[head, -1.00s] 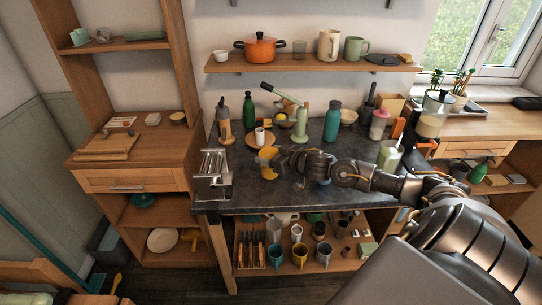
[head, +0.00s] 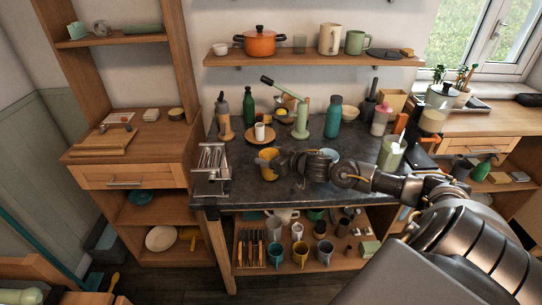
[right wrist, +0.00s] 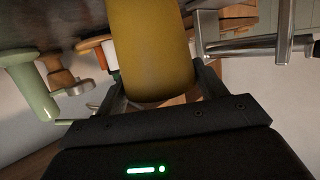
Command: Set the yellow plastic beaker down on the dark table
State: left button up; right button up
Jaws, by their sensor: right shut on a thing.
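The yellow plastic beaker (head: 268,164) is over the front left part of the dark table (head: 237,182). My right gripper (head: 277,163) reaches it from the right and is shut on it. In the right wrist view the beaker (right wrist: 150,45) fills the middle between the two fingers (right wrist: 160,85). It looks about upright in the head view. Its base is out of the wrist view, so I cannot tell whether it touches the tabletop. My left gripper is not in view.
A metal rack (head: 211,168) stands close to the left of the beaker. Behind it a round wooden board (head: 250,137) holds a white cup (head: 260,131). A green lever press (head: 301,120) stands behind right. Bare tabletop lies in front of the beaker.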

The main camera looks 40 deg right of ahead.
jog(key=shift+f, duration=0.4)
jog(key=o, duration=1.4)
jog(key=shift+s, duration=0.1)
jog(key=shift+v, duration=5.3)
